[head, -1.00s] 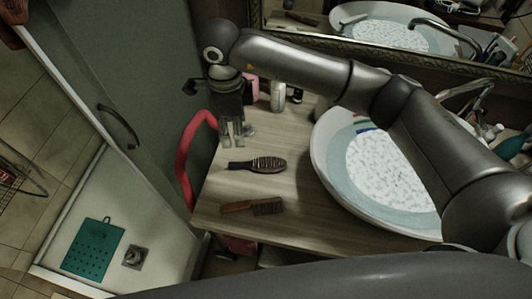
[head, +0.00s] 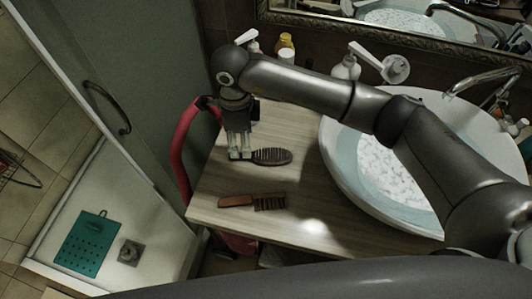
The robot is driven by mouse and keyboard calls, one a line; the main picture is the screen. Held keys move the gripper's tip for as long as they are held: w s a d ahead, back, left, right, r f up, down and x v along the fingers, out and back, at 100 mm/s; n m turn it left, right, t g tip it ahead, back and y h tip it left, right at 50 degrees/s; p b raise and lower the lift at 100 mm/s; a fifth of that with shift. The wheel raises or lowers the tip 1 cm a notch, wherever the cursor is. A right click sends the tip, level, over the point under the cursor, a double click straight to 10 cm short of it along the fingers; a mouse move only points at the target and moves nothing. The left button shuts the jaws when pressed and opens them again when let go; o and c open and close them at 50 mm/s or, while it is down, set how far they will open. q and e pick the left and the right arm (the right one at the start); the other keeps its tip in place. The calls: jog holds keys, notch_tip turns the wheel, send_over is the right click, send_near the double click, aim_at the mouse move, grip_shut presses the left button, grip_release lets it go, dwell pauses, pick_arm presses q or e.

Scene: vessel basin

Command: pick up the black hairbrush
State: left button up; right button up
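The black hairbrush lies on the wooden counter, its oval bristled head (head: 273,157) pointing right. Its handle is mostly hidden behind my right gripper (head: 240,156). The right arm reaches across from the right, over the basin, and its gripper points down at the handle. Its two fingertips show apart, at the handle end just left of the brush head. Whether they touch the handle I cannot tell. My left gripper is not in view.
A brown comb-like brush (head: 254,202) lies nearer on the counter (head: 300,215). The white basin (head: 335,165) stands right, under my arm. A pump bottle (head: 346,68) and yellow bottle (head: 286,43) stand behind. A red curved object (head: 178,160) borders the counter's left edge.

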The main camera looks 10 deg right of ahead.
aim_at(261, 155)
jog(key=shift+f, duration=0.75)
jog(key=f+p, duration=0.1)
jog(key=f, duration=0.1)
jog(key=d+f+p, duration=0.1)
jog(key=f, duration=0.1)
jog(key=shift+p, duration=0.3)
jog(key=shift+f, duration=0.65)
jog(key=c, duration=1.1)
jog(key=shift+a, duration=0.1)
jog(key=shift+w+r, duration=0.1)
jog(key=shift+r, duration=0.1)
